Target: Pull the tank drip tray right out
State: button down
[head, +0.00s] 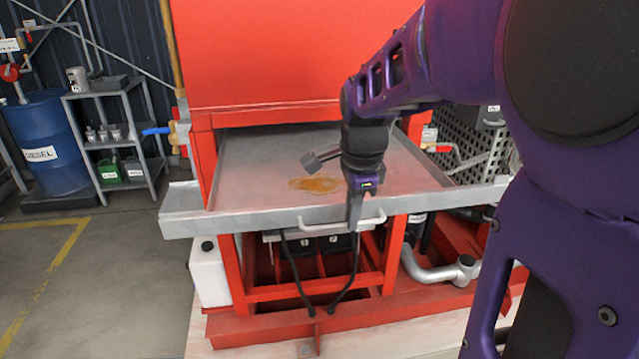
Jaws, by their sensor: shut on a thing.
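The tank drip tray (255,217) is a flat grey metal tray under the red tank (285,50). Its wide front lip sticks out past the red frame, and its back part lies under the tank. An orange-brown puddle (318,184) lies on its floor. A pale bar handle (318,226) runs along the tray's front face. My gripper (354,222) points down at the front edge and is shut on the handle near its right end. The fingers hide part of the handle, and my arm covers part of the tray's right side.
A red frame (315,290) with batteries and black cables stands below the tray. A white container (209,273) is at lower left. A blue drum (47,145) and a grey shelf (112,140) stand far left. A perforated guard (470,140) is at right. The floor at left is clear.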

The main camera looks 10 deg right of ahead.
jog(key=c, duration=0.9)
grip_release()
jog(key=shift+r, duration=0.1)
notch_tip(320, 180, up, 7)
jog(key=s+p, duration=0.1)
jog(key=p, duration=0.3)
jog(key=shift+s, duration=0.25)
jog(key=shift+w+r, duration=0.1)
jog(key=shift+r, duration=0.05)
